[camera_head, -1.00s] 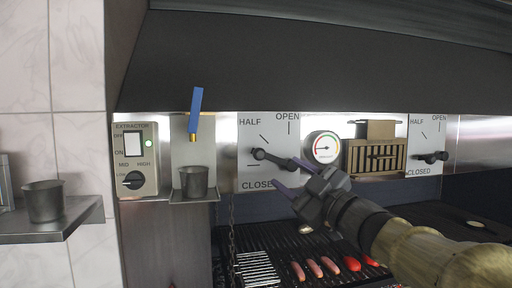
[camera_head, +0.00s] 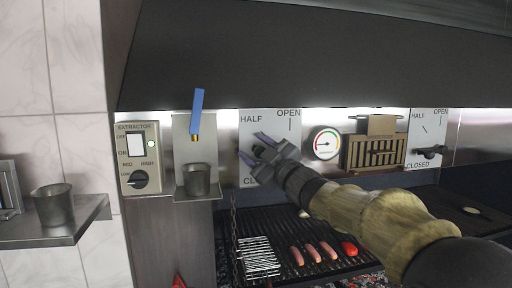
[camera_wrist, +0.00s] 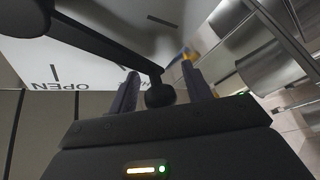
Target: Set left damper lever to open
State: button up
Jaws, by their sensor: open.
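The left damper plate (camera_head: 268,126) is white, with HALF, OPEN and a partly covered CLOSED label. My gripper (camera_head: 256,148) is in front of its left half and hides most of the lever in the head view. In the wrist view the dark left damper lever (camera_wrist: 108,50) runs from its round pivot at upper left to a knob (camera_wrist: 160,93). The knob lies between the two parted fingers of my gripper (camera_wrist: 159,72), which is open. I cannot tell whether a finger touches it. The lever's exact angle is hidden in the head view.
A temperature gauge (camera_head: 326,144) and a slatted brass vent (camera_head: 374,154) are right of the plate. The right damper lever (camera_head: 430,152) points left. A metal cup (camera_head: 196,180) and blue-handled tap (camera_head: 197,112) are to the left. Sausages (camera_head: 312,252) lie on the grill below.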

grip_shut()
